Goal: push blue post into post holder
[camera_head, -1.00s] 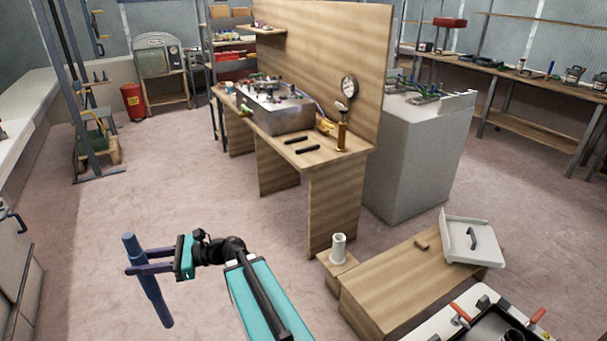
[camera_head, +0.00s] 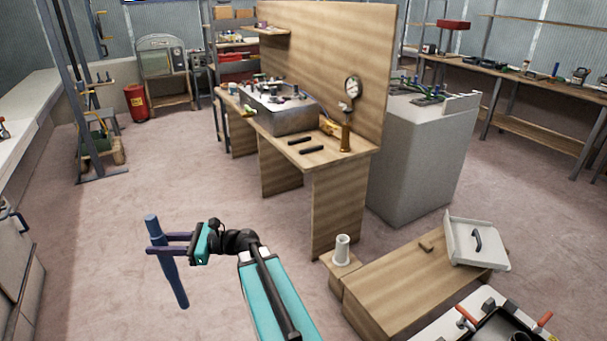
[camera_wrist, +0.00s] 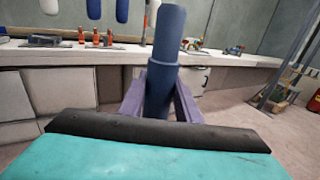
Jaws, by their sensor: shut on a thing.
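The blue post (camera_head: 168,265) is held in the air at the lower left of the head view, slightly tilted, with its top leaning left. My gripper (camera_head: 158,250) is shut on its upper part, with the purple fingers on either side of it. In the wrist view the post (camera_wrist: 164,60) stands between the fingers, and a wider collar shows just above them. The post holder (camera_head: 342,250), a white upright tube, stands on a small wooden block to the right of my arm. The post is well apart from the holder.
A wooden workbench (camera_head: 338,200) stands behind the holder. A red bin (camera_head: 137,102) is at the back left. The floor around the post is clear.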

